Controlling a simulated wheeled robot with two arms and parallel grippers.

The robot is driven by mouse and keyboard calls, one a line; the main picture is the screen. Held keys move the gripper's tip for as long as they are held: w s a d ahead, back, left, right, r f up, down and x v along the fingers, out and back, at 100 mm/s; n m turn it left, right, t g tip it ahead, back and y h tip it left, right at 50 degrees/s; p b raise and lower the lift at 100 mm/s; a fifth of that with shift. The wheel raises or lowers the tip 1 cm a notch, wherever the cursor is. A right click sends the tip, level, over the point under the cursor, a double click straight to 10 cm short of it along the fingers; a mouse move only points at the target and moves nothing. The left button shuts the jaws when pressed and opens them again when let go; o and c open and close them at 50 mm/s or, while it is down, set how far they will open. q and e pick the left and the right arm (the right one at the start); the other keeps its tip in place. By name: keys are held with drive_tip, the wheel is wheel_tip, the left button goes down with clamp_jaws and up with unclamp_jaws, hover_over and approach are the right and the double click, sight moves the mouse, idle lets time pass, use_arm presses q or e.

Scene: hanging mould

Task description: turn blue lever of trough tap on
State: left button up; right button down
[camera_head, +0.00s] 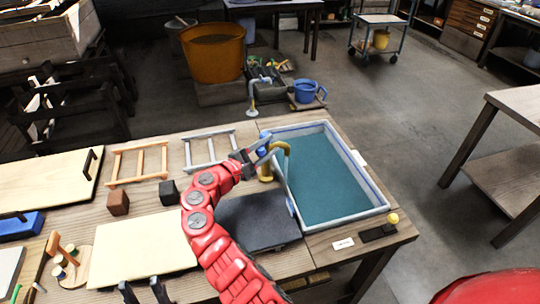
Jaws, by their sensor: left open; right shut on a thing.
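The trough (375,205) is a pale rectangular basin with a teal inside, at the right of the workbench. A brass tap (266,172) stands at its left edge, with a curved spout leaning over the rim. The tap's blue lever (264,136) shows at the top, partly hidden by my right gripper (259,149). My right gripper is shut on the lever; the red arm reaches up to it from the bottom. My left gripper (145,287) is open and empty at the bottom edge, with only its dark fingers showing.
A dark slab (255,222) lies left of the trough under my arm. Pale boards (143,247), wooden frames (139,163) and dark blocks (118,203) lie on the bench. A yellow ball (392,218) sits at the trough's near right corner.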

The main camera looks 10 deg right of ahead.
drive_tip(key=shift+a+f+m+g+h+b, duration=0.1)
drive_tip(key=shift+f+m+g+h+b, duration=0.2)
drive_tip(key=shift+b, duration=0.45)
drive_tip(key=shift+r+g, duration=0.25)
drive_tip(key=shift+g, duration=0.05)
drive_tip(key=shift+r, duration=0.1)
drive_tip(key=c, duration=0.5)
unclamp_jaws()
drive_tip(key=shift+w, duration=0.1)
drive_tip(key=shift+a, duration=0.1)
